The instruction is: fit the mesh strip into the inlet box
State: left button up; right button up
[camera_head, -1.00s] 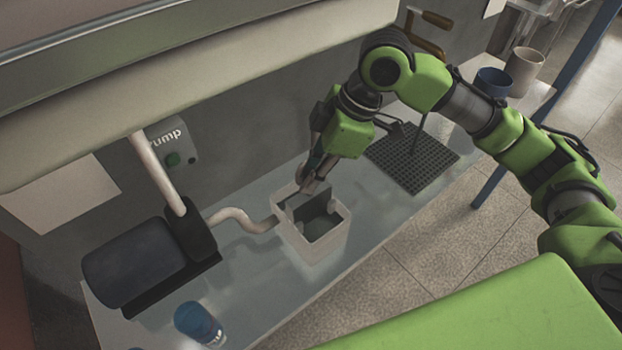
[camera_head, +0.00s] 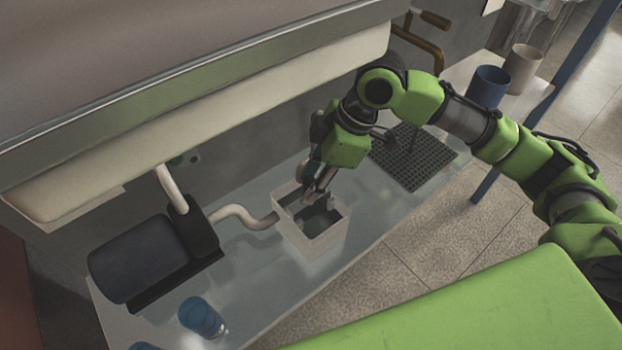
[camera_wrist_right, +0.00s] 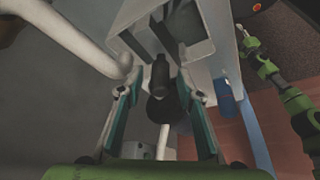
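The inlet box (camera_head: 314,243) is a pale square open-topped box on the bench, with a dark inside. It also shows in the right wrist view (camera_wrist_right: 200,70), beyond the fingers. My right gripper (camera_head: 316,194) reaches down over the box's back part. I cannot make out the mesh strip clearly; the gripper and box walls hide much of the inside. My left arm shows small at the right of the wrist view, and its gripper (camera_wrist_right: 244,38) is too small to read.
A curved white pipe (camera_head: 245,217) runs from the dark pump (camera_head: 135,258) to the box. A blue cup (camera_head: 201,316) stands at the front left. A black grid mat (camera_head: 413,157) lies to the right, with a blue container (camera_head: 488,86) and a beige one (camera_head: 523,69) behind.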

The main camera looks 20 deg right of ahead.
jog(key=shift+f, duration=0.1)
jog(key=shift+d+r+b, duration=0.1)
jog(key=shift+r+b, duration=0.15)
jog(key=shift+b, duration=0.7)
jog(key=v, duration=0.2)
jog(key=b+v, duration=0.1)
jog(key=v, duration=0.1)
jog(key=shift+w+r, duration=0.1)
jog(key=shift+w, duration=0.15)
jog(key=v, duration=0.9)
jog(key=shift+r, duration=0.15)
jog(key=shift+s, duration=0.15)
